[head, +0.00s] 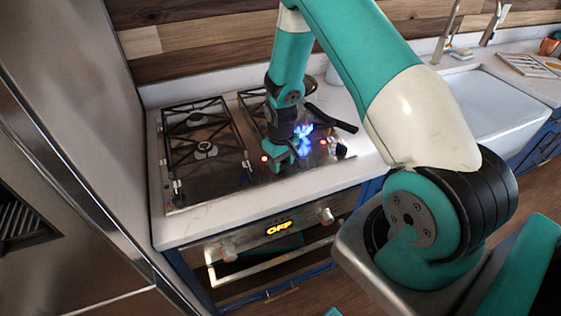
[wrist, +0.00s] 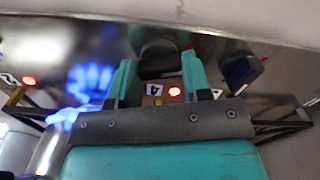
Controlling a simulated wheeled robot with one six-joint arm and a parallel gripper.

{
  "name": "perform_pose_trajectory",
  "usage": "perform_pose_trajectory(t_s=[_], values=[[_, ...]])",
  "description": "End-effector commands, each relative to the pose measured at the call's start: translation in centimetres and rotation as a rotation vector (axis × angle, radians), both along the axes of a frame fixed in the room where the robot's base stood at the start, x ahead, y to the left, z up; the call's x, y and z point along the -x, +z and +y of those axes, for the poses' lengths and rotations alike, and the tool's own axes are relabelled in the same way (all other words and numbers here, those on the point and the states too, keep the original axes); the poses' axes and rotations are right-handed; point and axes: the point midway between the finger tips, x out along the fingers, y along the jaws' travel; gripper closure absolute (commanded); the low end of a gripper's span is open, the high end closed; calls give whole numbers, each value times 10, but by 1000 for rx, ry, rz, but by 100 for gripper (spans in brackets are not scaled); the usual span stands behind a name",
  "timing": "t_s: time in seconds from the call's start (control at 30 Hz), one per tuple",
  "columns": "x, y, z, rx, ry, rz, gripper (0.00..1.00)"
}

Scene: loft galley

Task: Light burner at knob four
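Knob four (wrist: 160,58) is a dark knob on the steel cooktop. In the wrist view, it sits between my two teal fingers, by an upside-down label "4" (wrist: 153,89) and a glowing red light (wrist: 174,91). In the head view, my gripper (head: 276,158) is low at the front of the cooktop (head: 215,182) and hides the knob. A blue flame (head: 303,138) burns just right of it; it also shows in the wrist view (wrist: 90,80). Which burner it belongs to is unclear.
Another dark knob (wrist: 247,70) stands close beside my fingers. On the other side are a "2" label (wrist: 8,79) and its red light (wrist: 29,80). Black grates (head: 208,130) cover the left burners. A black handle (head: 332,118) lies behind the flame. The sink (head: 490,100) is right.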

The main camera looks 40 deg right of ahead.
Motion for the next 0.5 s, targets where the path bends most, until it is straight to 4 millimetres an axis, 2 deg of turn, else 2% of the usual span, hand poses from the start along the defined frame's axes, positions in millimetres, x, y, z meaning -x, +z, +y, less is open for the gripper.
perform_pose_trajectory(t_s=[0.07, 0.23, 0.5], values=[[0, 0, 0, 1, 0, 0, 79], [0, -1, 0, 1, -39, 0, 79], [0, -2, 0, 1, -324, -1, 79]])
